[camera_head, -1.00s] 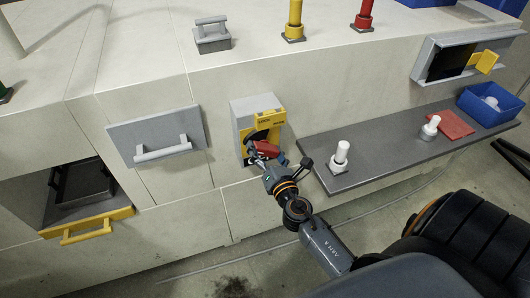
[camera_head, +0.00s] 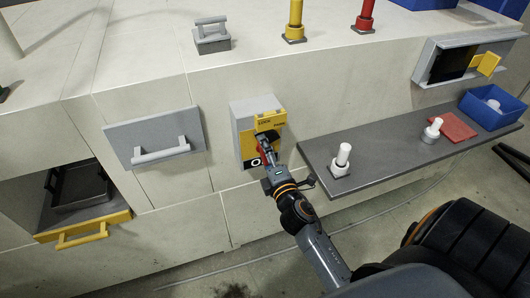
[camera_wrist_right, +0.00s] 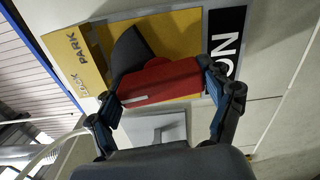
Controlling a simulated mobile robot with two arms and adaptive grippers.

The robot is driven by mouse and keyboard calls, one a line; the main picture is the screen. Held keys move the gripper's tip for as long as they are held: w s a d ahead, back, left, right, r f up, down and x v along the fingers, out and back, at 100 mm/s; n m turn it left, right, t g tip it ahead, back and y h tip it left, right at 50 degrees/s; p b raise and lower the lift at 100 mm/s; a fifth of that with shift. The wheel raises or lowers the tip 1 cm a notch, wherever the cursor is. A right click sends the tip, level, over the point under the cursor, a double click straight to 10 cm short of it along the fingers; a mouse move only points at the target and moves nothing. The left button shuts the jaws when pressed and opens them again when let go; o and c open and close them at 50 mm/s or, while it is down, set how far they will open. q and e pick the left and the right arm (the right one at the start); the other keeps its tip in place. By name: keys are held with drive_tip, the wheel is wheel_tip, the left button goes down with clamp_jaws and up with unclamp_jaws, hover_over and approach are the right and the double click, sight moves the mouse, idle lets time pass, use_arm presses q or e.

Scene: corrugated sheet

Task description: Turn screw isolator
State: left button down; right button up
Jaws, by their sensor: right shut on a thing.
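The screw isolator is a grey box with a yellow front plate (camera_head: 264,119) on the pale cabinet wall, in the middle of the head view. My right gripper (camera_head: 265,143) reaches it from below and covers most of its knob. In the right wrist view the red knob (camera_wrist_right: 160,83) sits between the two blue-padded fingers of my right gripper (camera_wrist_right: 157,84), which is shut on it. A dark grey part (camera_wrist_right: 128,52) adjoins the knob. The plate reads "LOCK" and "PARK" at left, and a black strip (camera_wrist_right: 226,40) reads "ON". My left gripper is not in view.
A grey shelf (camera_head: 385,152) with white knobs and a blue bin (camera_head: 490,106) juts out right of the isolator. A grey-handled panel (camera_head: 155,137) and an open yellow-handled drawer (camera_head: 84,233) are at left.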

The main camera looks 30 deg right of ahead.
drive_tip(key=shift+m, duration=0.6)
drive_tip(key=o, duration=1.1)
drive_tip(key=shift+s, duration=0.1)
drive_tip(key=v, duration=0.7)
drive_tip(key=shift+s, duration=0.15)
